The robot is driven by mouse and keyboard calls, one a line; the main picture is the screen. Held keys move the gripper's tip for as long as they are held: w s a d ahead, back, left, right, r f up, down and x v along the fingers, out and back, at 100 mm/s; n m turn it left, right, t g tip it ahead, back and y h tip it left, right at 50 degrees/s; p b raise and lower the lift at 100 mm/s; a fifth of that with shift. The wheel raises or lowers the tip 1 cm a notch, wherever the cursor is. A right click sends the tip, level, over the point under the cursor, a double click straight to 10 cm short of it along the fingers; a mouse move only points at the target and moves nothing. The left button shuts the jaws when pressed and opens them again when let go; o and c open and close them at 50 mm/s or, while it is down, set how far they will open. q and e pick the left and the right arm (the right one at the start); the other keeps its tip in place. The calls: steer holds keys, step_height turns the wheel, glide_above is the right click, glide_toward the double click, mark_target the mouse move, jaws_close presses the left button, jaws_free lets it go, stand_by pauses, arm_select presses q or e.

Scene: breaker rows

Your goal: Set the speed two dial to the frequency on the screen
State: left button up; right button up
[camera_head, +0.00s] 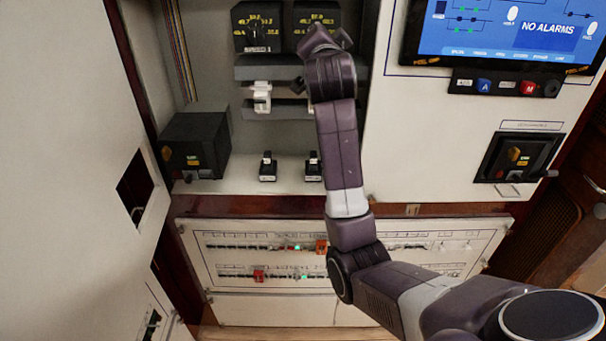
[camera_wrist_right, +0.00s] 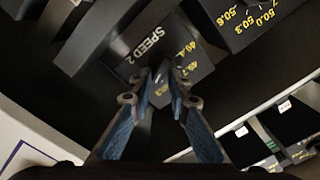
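The speed two dial is a black box with yellow numbers (camera_head: 304,20), at the top of the open cabinet in the head view. My right gripper (camera_head: 326,38) is in front of it and hides most of its face. In the right wrist view the label SPEED 2 shows, and the grey knob (camera_wrist_right: 161,88) sits between the two blue-padded fingertips (camera_wrist_right: 162,80). The fingers are close together and appear shut on the knob. The screen (camera_head: 490,30) at the upper right reads NO ALARMS; its top is cut off and no frequency is legible. My left gripper is not in view.
A similar dial box (camera_head: 257,27) stands just left of speed two. Dark ledges and white switches (camera_head: 262,97) lie below it. A black box (camera_head: 195,145) stands at lower left. The breaker panel (camera_head: 270,257) is below, partly behind my right arm.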

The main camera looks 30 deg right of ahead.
steer(key=s+a+n+p, duration=0.5)
steer(key=s+a+n, duration=0.1)
steer(key=n, duration=0.3)
steer(key=s+a+f+n+g+y, duration=0.1)
steer(key=s+a+f, duration=0.1)
steer(key=f, duration=0.6)
steer(key=s+a+f+n+g+y, duration=0.2)
steer(key=s+f, duration=0.1)
steer(key=f, duration=0.6)
steer(key=s+a+f+n+g+y, duration=0.1)
steer(key=s+a+f+y, duration=0.1)
steer(key=f, duration=0.6)
steer(key=shift+s+a+f+n, duration=0.3)
steer(key=shift+a+n, duration=0.1)
steer(key=shift+a, duration=0.2)
